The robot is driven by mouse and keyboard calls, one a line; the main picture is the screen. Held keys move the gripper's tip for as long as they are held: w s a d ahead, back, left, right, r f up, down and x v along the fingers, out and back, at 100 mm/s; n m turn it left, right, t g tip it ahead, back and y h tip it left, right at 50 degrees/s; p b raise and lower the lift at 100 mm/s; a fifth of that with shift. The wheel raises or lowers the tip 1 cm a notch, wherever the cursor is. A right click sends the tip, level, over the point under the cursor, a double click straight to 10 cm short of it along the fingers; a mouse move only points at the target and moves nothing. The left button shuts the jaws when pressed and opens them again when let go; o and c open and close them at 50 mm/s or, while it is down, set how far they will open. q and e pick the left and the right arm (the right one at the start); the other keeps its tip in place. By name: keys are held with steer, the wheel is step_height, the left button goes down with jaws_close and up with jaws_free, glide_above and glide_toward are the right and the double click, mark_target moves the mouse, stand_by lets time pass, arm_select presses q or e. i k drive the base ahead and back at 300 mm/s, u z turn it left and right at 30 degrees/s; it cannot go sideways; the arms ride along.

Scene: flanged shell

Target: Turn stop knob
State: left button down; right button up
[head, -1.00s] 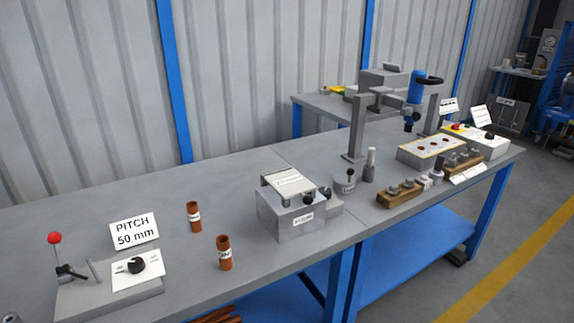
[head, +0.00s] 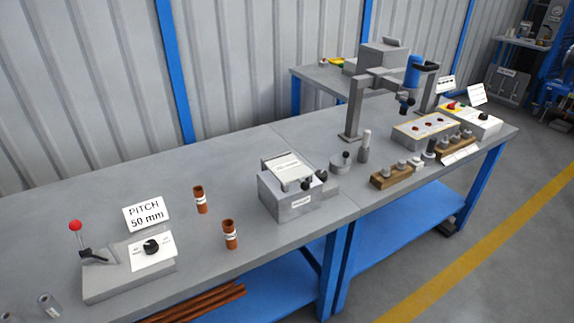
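A black knob (head: 151,246) sits on a white plate with small markings on the sloped grey fixture (head: 130,280) at the left front of the bench. A lever with a red ball (head: 75,225) stands at the fixture's left end. A sign reading "PITCH 50 mm" (head: 147,214) stands just behind it. The small markings are too small to read. Neither gripper shows in the head view.
Two brown tubes (head: 230,235) stand between the fixture and the grey box. Two grey cylinders (head: 48,304) are at the lower left. A blue tool on a stand (head: 354,110), wooden blocks (head: 392,177) and a hole plate (head: 425,128) occupy the right side. The bench's back left is clear.

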mark_target(322, 175)
steer(key=z, duration=2.05)
steer(key=i, duration=1.25)
steer(key=u, duration=2.9)
